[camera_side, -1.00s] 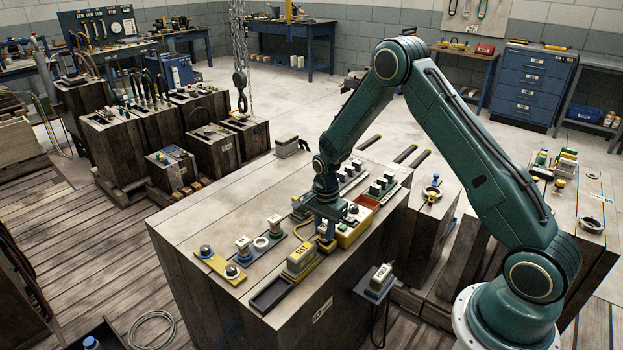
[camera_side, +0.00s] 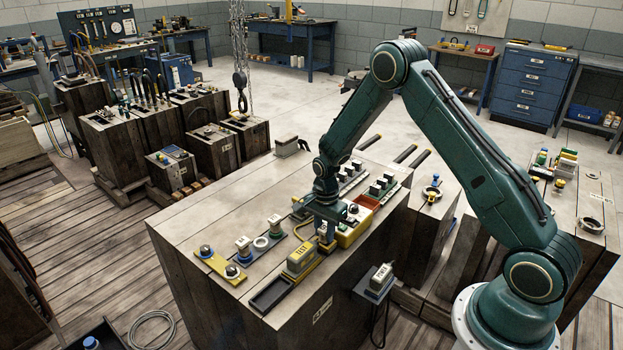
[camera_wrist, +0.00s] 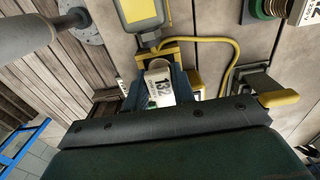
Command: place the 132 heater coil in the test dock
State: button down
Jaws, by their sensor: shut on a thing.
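The 132 heater coil (camera_wrist: 160,82) shows in the wrist view as a pale block with a "132" label, between my gripper's two blue-grey fingers. My gripper (camera_wrist: 157,92) is shut on it. A yellow frame (camera_wrist: 172,46), part of the test dock, lies around the coil's far end and right side. How deep the coil sits in it is hidden. The fingers and arm hide most of the coil there.
A dark empty tray (camera_side: 270,294) lies at the bench's front edge. A yellow plate (camera_side: 219,265) and a blue strip with fittings stand to the left. A yellow cable (camera_wrist: 236,58) curves beside the dock.

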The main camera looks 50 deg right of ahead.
dwell(0.4)
jog(key=c, duration=0.7)
grip_release()
jog(key=shift+r, duration=0.15)
jog(key=shift+r, duration=3.55)
